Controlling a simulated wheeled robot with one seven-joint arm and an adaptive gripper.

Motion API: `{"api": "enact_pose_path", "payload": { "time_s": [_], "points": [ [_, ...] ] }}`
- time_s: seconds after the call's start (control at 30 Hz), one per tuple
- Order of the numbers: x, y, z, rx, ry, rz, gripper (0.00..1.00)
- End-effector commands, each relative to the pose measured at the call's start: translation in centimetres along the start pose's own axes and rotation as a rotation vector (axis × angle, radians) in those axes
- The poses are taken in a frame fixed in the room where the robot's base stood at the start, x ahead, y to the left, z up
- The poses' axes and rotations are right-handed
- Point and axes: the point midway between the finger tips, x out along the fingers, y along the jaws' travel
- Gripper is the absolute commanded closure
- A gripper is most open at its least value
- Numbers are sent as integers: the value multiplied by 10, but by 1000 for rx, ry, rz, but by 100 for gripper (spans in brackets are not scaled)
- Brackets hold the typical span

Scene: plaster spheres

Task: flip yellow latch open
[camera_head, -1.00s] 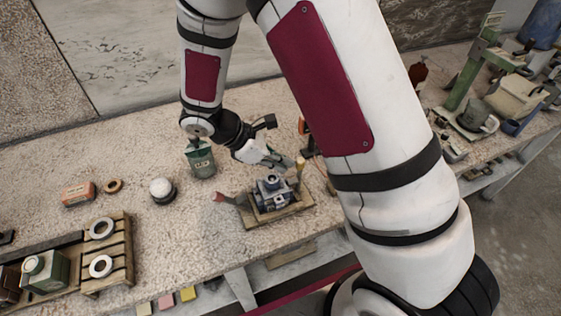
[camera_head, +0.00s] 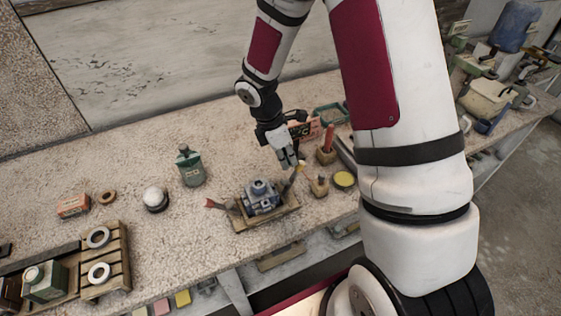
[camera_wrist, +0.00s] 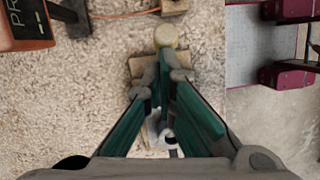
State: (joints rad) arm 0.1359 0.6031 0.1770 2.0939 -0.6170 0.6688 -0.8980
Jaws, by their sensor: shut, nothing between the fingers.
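A grey metal device (camera_head: 262,193) sits on a wooden base (camera_head: 250,223) on the bench. The yellow-tipped latch (camera_head: 299,169) sticks up at the device's right end. A red-tipped lever (camera_head: 213,203) sticks out at its left end. My gripper (camera_head: 289,164) is shut and empty, pointing down just left of the yellow tip; whether it touches cannot be told. In the wrist view the shut green-sided fingers (camera_wrist: 168,72) lie over the base, and a round yellowish knob (camera_wrist: 165,36), seemingly the latch tip, shows just beyond them. The fingers hide much of the device.
A wooden bottle-like item (camera_head: 320,188) and a yellow-lidded tin (camera_head: 344,180) stand right of the device. A red-handled tool (camera_head: 328,138) stands behind. The bench front edge is close to the base.

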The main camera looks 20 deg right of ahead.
Motion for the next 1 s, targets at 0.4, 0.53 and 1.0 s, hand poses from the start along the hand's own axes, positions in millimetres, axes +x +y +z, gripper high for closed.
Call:
{"api": "enact_pose_path", "payload": {
  "time_s": [0.4,0.53,1.0],
  "points": [
    [12,4,23,-15,129,-14,100],
    [15,5,27,-14,127,-15,100],
    [17,6,30,-13,125,-16,100]
  ]
}}
